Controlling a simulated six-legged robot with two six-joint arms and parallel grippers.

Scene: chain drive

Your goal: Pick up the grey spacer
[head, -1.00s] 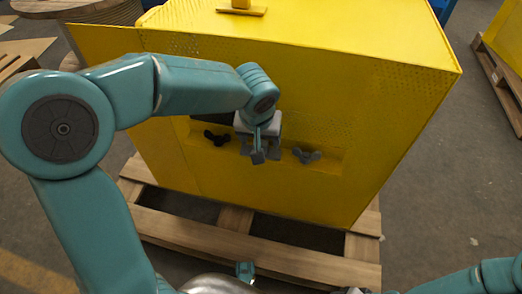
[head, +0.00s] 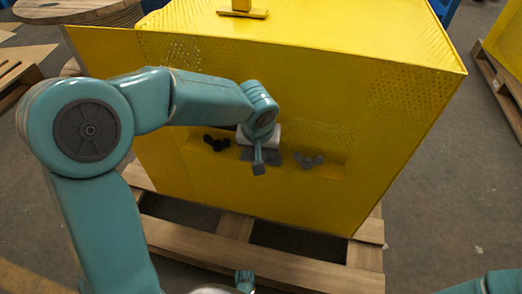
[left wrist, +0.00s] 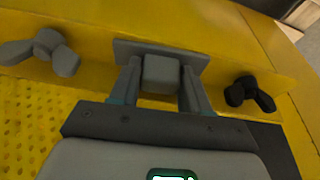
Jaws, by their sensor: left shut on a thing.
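The grey spacer (left wrist: 161,72) is a small grey block, seen in the left wrist view between the two fingers of my left gripper (left wrist: 160,84). The fingers are shut on its sides. A flat grey plate (left wrist: 203,58) shows just behind the block; I cannot tell whether they are one piece. In the head view my left gripper (head: 259,152) is at the front of the yellow housing, between the two wing knobs, and it largely hides the spacer. I cannot tell whether the spacer is clear of the housing.
A black wing knob (head: 216,143) and a grey wing knob (head: 308,161) sit close on either side in a recess of the yellow housing (head: 270,205). The housing stands on a wooden pallet (head: 190,237). A cable reel (head: 75,11) stands at the back left.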

